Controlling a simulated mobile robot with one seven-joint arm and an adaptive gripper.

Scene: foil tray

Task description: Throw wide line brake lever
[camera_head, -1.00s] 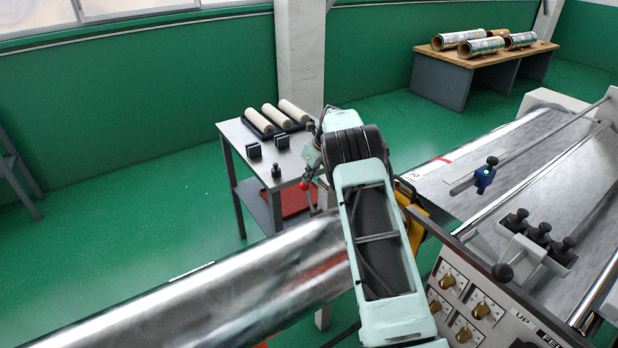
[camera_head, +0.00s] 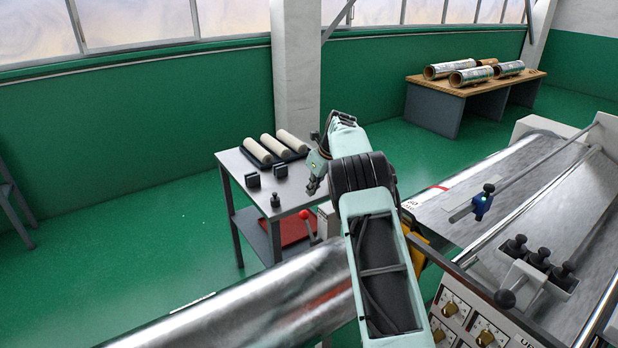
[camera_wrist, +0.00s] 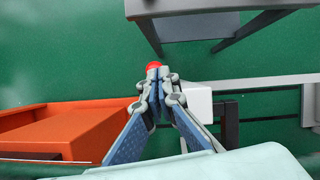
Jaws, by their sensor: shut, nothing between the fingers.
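The brake lever has a red ball knob (camera_head: 306,214) on a thin stem, beside a pale housing between the small table and the shiny foil roll. In the wrist view the red knob (camera_wrist: 153,65) shows just past my fingertips; most of the stem is hidden behind them. My gripper (camera_head: 313,187) is above the knob in the head view, with a gap between them. In the wrist view its fingertips (camera_wrist: 153,88) are together, with nothing held. A pale box (camera_wrist: 197,102) lies just right of the fingers.
The small table (camera_head: 237,165) with pale rollers and black parts stands behind the lever. The foil roll (camera_head: 245,305) runs along the front. The machine's control panel (camera_head: 470,325) is at right. In the wrist view an orange box (camera_wrist: 70,125) is at left. Green floor is open at left.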

